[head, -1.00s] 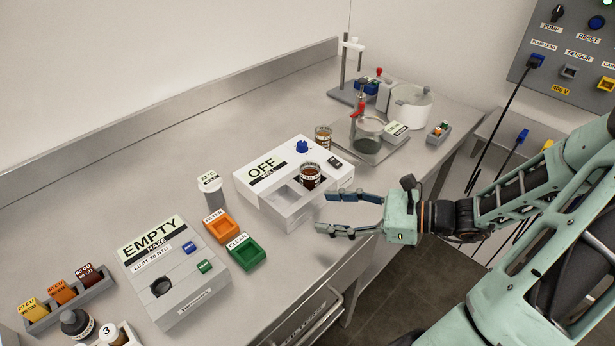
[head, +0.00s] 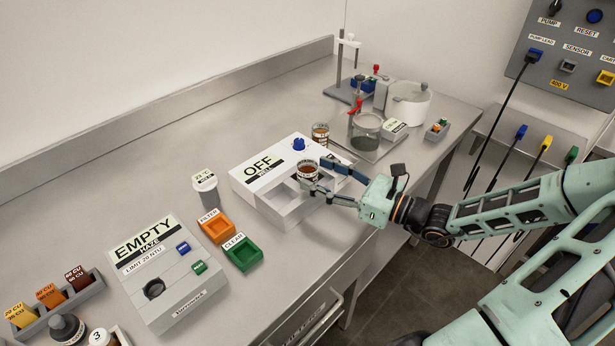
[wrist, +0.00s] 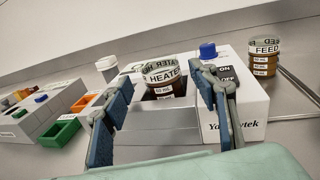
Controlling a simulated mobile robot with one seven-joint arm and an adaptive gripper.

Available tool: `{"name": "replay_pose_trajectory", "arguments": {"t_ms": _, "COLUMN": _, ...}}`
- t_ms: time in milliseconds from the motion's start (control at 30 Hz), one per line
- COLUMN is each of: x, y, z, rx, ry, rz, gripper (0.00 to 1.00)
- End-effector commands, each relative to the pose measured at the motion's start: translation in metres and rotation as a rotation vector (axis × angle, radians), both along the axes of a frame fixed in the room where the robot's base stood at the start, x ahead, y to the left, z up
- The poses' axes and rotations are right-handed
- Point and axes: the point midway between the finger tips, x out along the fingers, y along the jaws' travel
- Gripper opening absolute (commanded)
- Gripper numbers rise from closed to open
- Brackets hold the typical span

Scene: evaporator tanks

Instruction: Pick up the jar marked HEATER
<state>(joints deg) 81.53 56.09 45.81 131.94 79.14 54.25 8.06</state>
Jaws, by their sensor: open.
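The jar marked HEATER (wrist: 163,76) shows in the wrist view with a pale labelled rim and dark amber contents. It stands upright in the well of the white OFF WELL box (head: 253,183). It also shows in the head view (head: 308,171), between the fingertips. My gripper (head: 325,177) is open, with one finger on each side of the jar. In the wrist view, the two blue-padded fingers (wrist: 160,98) stand left and right of the jar, with visible gaps. The jar's lower part is hidden in the well.
A jar marked FEED (wrist: 264,58) stands behind the box, close to its right side in the wrist view. A blue knob (head: 298,145) rises from the box top. The stand with a glass vessel (head: 366,132) is farther back. Orange (head: 216,227) and green (head: 242,254) trays lie to the left.

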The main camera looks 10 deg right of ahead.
Motion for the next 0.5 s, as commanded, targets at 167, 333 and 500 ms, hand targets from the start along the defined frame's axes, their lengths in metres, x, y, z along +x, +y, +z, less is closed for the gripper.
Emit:
{"name": "replay_pose_trajectory", "arguments": {"t_ms": 167, "x": 0.02, "y": 0.019, "z": 0.002, "rx": 0.001, "ry": 0.0, "rz": 0.003, "gripper": 0.54}}
{"name": "replay_pose_trajectory", "arguments": {"t_ms": 333, "x": 0.027, "y": 0.026, "z": 0.003, "rx": -0.001, "ry": 0.001, "rz": 0.002, "gripper": 0.54}}
{"name": "replay_pose_trajectory", "arguments": {"t_ms": 500, "x": 0.027, "y": 0.026, "z": 0.003, "rx": -0.001, "ry": 0.001, "rz": 0.001, "gripper": 0.54}}
